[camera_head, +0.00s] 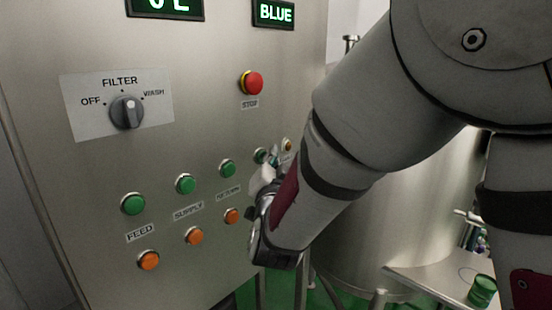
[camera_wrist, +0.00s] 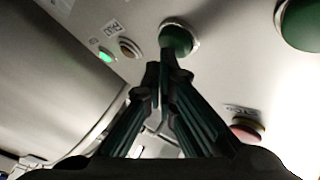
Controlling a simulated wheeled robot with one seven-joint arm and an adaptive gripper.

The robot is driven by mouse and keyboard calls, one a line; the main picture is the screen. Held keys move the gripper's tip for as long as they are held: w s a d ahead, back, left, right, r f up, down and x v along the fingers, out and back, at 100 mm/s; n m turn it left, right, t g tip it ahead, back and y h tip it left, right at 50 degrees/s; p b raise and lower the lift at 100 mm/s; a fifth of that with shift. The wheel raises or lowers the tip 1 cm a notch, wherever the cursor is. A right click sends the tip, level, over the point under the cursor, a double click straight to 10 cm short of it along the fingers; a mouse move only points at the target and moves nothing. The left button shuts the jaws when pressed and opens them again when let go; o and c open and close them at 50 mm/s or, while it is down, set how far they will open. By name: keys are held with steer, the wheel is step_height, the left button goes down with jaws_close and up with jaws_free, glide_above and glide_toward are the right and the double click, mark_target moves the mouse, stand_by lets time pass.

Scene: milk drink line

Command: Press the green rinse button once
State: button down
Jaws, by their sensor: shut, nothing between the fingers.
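A row of green buttons runs along the steel panel in the head view. The labels FEED, SUPPLY and RETURN are readable; no rinse label is legible. The farthest green button (camera_head: 260,155) is beside my gripper (camera_head: 268,172), which hides the panel below it. In the wrist view a green button (camera_wrist: 177,36) is straight ahead of my fingertips (camera_wrist: 162,68). The closed, empty fingers overlap its lower edge in the picture; I cannot tell whether they touch it. To its left are a small brownish button (camera_wrist: 130,47) and a lit green one (camera_wrist: 105,56).
A red stop button (camera_head: 251,83) and a FILTER knob (camera_head: 127,111) sit higher on the panel. Orange buttons (camera_head: 194,236) form the lower row. A steel tank (camera_head: 400,225) stands right of the panel, and a metal table (camera_head: 430,283) is at lower right.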

steer(key=shift+w+a, duration=0.15)
stand_by(0.6)
steer(key=shift+s+d, duration=0.55)
steer(key=shift+d, duration=0.1)
steer(key=s+d, duration=0.1)
steer(key=d, duration=0.1)
steer(key=s+d, duration=0.2)
stand_by(0.4)
stand_by(0.5)
